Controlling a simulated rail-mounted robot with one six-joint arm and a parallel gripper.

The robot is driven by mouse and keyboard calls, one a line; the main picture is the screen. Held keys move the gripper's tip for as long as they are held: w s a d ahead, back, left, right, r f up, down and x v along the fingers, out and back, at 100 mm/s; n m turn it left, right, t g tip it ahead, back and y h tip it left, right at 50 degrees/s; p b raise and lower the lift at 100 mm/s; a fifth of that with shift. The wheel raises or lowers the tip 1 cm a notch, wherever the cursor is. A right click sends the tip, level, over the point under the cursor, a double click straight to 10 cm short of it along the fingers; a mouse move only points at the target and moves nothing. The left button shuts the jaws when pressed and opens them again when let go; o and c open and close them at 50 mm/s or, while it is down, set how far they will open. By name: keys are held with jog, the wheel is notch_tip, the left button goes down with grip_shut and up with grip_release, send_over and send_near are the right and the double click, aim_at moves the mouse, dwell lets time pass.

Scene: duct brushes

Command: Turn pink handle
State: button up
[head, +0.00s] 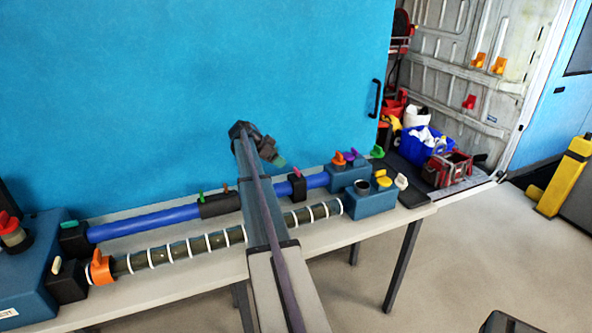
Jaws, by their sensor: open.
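A small pinkish-red handle (297,171) stands up from a black block (298,187) on the blue pipe. It is the closest match to a pink handle that I see, though its exact shade is hard to tell at this size. My gripper (279,162) hangs at the end of my arm, just left of and slightly above that handle in the picture, apart from it. It is open and looks empty. Its fingers are small and partly hidden by my wrist.
The blue pipe (150,221) and a ringed dark pipe (190,248) run along the white table (170,290). Blue boxes (376,203) with orange, purple, yellow and cream handles stand at right. A blue wall (180,90) rises behind. My arm crosses over both pipes.

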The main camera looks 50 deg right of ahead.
aim_at(297, 170)
jog(key=b+x, duration=0.7)
jog(key=x, duration=0.3)
jog(key=shift+s+d+f+b, duration=0.15)
jog(key=shift+d+f+b, duration=0.05)
jog(key=shift+f+b, duration=0.15)
jog(key=shift+s+d, duration=0.1)
jog(key=shift+d, duration=0.05)
jog(key=shift+r, duration=0.1)
jog(key=c, duration=0.9)
